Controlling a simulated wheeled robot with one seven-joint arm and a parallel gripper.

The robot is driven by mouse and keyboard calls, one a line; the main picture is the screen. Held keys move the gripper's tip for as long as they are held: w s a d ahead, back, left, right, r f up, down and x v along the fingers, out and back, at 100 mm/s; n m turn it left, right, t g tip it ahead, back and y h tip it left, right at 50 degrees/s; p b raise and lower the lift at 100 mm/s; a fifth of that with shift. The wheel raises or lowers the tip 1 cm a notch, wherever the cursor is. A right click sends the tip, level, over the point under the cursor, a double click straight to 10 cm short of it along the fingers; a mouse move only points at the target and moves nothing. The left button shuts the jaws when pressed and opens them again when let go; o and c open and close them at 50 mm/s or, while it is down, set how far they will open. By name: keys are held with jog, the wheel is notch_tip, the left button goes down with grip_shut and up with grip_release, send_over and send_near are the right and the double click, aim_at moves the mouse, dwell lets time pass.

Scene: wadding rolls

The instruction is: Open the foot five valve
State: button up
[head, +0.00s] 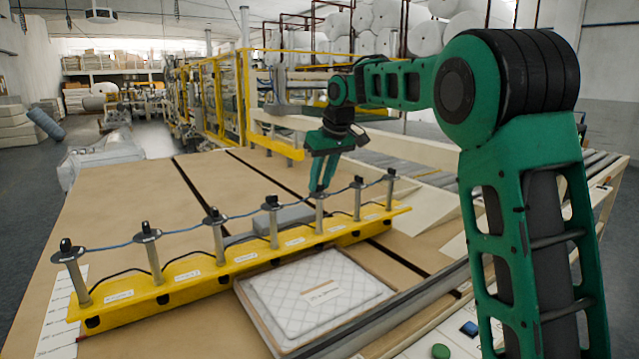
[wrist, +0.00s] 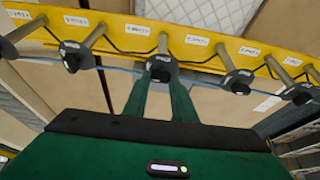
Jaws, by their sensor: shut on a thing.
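A yellow bar (head: 240,262) lies across the brown table and bears a row of grey posts, each with a black valve knob on top. White labels sit on the bar by the posts; I cannot read them. My gripper (head: 319,188) reaches down onto the post third from the right end in the head view. In the wrist view, my gripper (wrist: 163,84) has its two green fingers shut on that post's black valve knob (wrist: 163,65). The fingers hide part of the knob, and I cannot tell how far it is turned.
A thin blue hose (head: 180,231) links the posts at knob height. Neighbouring knobs stand close on both sides, such as one (wrist: 238,81) right of my fingers. A quilted white panel (head: 318,292) lies in front of the bar. Bare brown table (head: 140,195) lies behind it.

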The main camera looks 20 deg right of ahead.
jog(key=shift+w+d+r, duration=0.1)
jog(key=o, duration=1)
jog(key=shift+o, duration=0.2)
jog(key=v, duration=1)
jog(key=shift+r, duration=0.25)
jog(key=shift+d, duration=0.1)
jog(key=s+d+f+m+g, duration=0.1)
jog(key=s+d+f+m, duration=0.1)
jog(key=s+d+f, duration=0.35)
jog(key=s+d+f+m, duration=0.2)
jog(key=s+d, duration=0.1)
jog(key=s, duration=0.5)
jog(key=s+d+f+m+g, duration=0.1)
jog(key=s+d+f+m, duration=0.1)
jog(key=s+d+f, duration=0.3)
jog(key=s+f+m, duration=0.1)
jog(key=s+f, duration=0.3)
jog(key=s, duration=0.5)
jog(key=s+d+f+m+g, duration=0.1)
jog(key=s+f, duration=0.4)
jog(key=s, duration=0.4)
jog(key=s+d+f+m+g+h, duration=0.1)
jog(key=s+f+m, duration=0.1)
jog(key=s+f, duration=0.3)
jog(key=s, duration=0.4)
jog(key=shift+s+d+f, duration=0.2)
jog(key=shift+s+f, duration=0.05)
jog(key=shift+s, duration=0.15)
